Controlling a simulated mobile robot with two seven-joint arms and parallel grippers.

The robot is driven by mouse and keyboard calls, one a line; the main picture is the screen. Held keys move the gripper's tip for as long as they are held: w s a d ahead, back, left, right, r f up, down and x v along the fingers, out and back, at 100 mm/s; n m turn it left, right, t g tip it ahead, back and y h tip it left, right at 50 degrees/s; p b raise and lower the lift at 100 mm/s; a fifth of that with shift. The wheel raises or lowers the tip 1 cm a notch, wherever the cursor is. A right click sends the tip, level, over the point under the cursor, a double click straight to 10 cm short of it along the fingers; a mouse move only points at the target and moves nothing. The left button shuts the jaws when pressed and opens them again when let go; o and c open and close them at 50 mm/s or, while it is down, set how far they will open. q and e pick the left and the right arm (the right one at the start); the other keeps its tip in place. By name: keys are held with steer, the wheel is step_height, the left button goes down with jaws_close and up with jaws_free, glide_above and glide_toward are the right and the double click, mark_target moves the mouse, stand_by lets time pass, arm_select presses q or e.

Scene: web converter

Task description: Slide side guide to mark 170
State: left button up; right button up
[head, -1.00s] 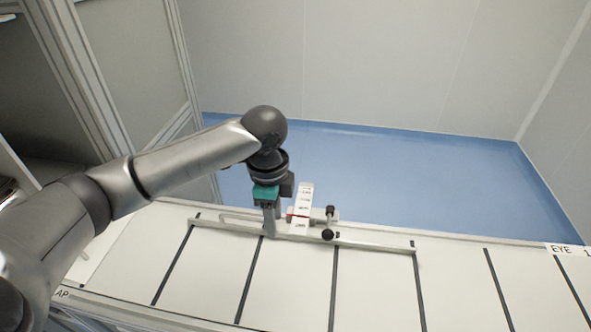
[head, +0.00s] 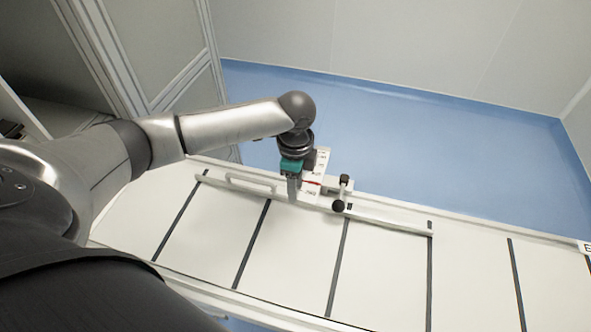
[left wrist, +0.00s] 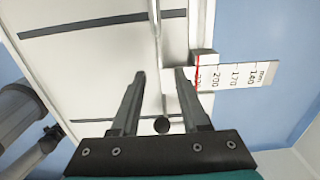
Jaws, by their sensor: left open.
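The side guide is a long pale bar (head: 385,222) lying across the dark stripes of the white table, with a loop handle (head: 250,186) and a black clamp knob (head: 338,206). The white scale (head: 311,187) stands out from its far side. In the left wrist view the scale (left wrist: 235,76) reads 200, 170 and 140, and the red line (left wrist: 197,73) lies beyond 200, on the side away from 170. My left gripper (head: 292,198) is open over the bar, left of the knob. In the left wrist view the bar runs between its open fingertips (left wrist: 160,75); contact cannot be told.
The white table (head: 390,275) has several dark cross stripes and is clear in front of the guide. Blue floor (head: 430,130) lies behind it. A framed panel (head: 165,50) stands at the back left.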

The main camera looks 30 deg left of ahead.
arm_select(q)
steer(key=shift+f+b, duration=0.3)
steer(key=shift+f, duration=2.05)
jaws_close()
